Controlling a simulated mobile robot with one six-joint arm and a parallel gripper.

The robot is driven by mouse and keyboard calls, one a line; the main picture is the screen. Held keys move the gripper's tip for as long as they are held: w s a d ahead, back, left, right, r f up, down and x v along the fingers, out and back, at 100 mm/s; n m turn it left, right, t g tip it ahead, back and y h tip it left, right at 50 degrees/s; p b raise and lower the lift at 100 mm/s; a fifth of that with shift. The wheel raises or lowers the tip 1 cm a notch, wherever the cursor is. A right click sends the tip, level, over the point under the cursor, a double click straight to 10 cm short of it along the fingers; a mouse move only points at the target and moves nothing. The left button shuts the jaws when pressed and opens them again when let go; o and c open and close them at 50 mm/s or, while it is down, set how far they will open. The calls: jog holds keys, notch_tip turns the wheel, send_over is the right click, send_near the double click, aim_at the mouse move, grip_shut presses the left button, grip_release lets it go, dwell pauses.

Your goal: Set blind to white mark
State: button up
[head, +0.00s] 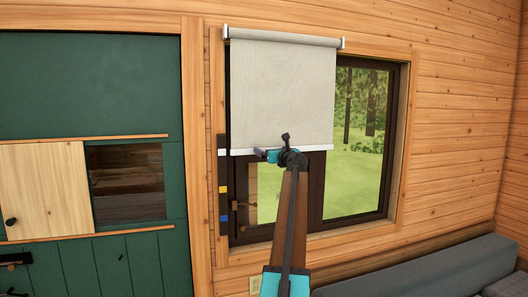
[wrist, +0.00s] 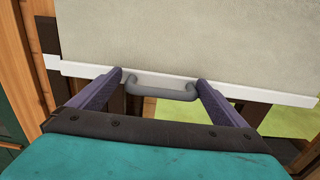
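The pale grey roller blind (head: 285,90) hangs over the upper left part of the window. Its white bottom bar (head: 241,152) looks about level with the white mark (head: 222,152) on a dark upright strip (head: 222,170) to its left. A yellow mark (head: 223,189) and a blue mark (head: 223,218) sit lower on that strip. In the wrist view, a grey handle (wrist: 162,92) is fixed to the bar (wrist: 270,95). My gripper (wrist: 160,78) is open, its purple fingers at either end of the handle. In the head view my gripper (head: 262,154) is at the bar.
A dark-framed window (head: 388,150) shows trees and grass. A green cabinet (head: 90,85) with a pale wood sliding panel (head: 45,190) stands at the left. A grey sofa (head: 430,270) is at the lower right. Pine boards surround the window.

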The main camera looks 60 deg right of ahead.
jog(key=shift+s+f, duration=0.1)
jog(key=shift+s+a, duration=0.15)
jog(key=b+v, duration=0.5)
jog(key=v, duration=0.8)
jog(key=shift+a+r, duration=0.2)
jog(key=shift+a, duration=0.1)
dwell(0.4)
